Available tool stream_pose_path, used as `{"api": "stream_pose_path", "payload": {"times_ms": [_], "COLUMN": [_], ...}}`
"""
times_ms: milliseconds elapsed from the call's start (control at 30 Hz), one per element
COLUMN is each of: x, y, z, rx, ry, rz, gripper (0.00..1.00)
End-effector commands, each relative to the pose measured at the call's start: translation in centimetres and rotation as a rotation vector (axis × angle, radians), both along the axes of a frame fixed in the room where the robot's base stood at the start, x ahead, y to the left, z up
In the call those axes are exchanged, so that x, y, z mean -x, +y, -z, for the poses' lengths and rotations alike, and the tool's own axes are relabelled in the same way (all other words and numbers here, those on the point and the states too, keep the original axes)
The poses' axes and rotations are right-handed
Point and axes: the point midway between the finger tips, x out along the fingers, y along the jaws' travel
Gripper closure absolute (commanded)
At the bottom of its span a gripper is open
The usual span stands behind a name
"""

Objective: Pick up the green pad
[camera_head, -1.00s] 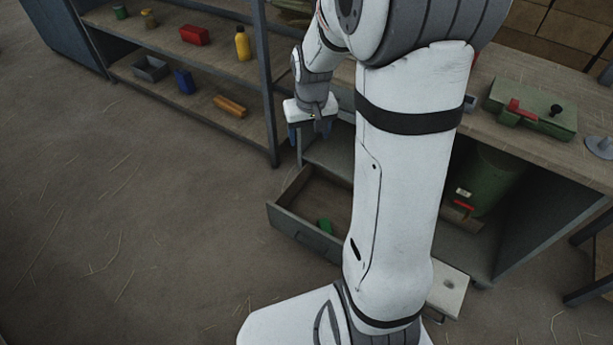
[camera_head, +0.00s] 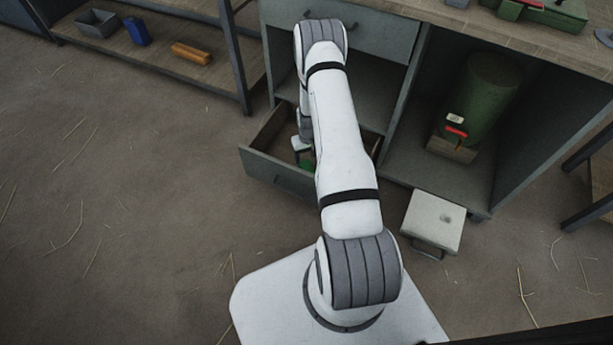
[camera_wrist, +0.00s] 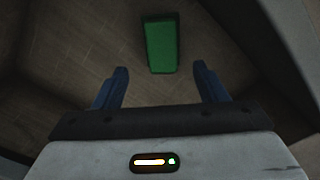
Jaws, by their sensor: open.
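The green pad (camera_wrist: 160,43) lies flat on the floor of the open drawer (camera_head: 262,167). In the wrist view it is a green block just beyond and roughly between the fingertips. In the head view only a small part of the green pad (camera_head: 307,163) shows, beside my arm. My gripper (camera_wrist: 160,80) has two blue fingers spread apart with nothing between them. It points down into the drawer. In the head view my gripper (camera_head: 299,146) is partly hidden by my own arm.
The drawer's walls stand close around my gripper. A cabinet with a green cylinder (camera_head: 482,95) is at the right, and a white box with a handle (camera_head: 433,222) stands on the floor before it. A shelf (camera_head: 165,57) is at the left. The floor at left is clear.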

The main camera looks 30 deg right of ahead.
Motion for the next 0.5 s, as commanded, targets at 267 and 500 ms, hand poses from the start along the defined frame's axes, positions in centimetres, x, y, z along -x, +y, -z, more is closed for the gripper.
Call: {"api": "stream_pose_path", "payload": {"times_ms": [267, 500], "x": [0.2, 0.0], "y": [0.0, 0.3], "z": [3.4, 6.3], "rx": [-0.001, -0.001], "ry": [0.003, 0.003], "rz": [0.0, 0.0], "gripper": [0.35, 0.35]}}
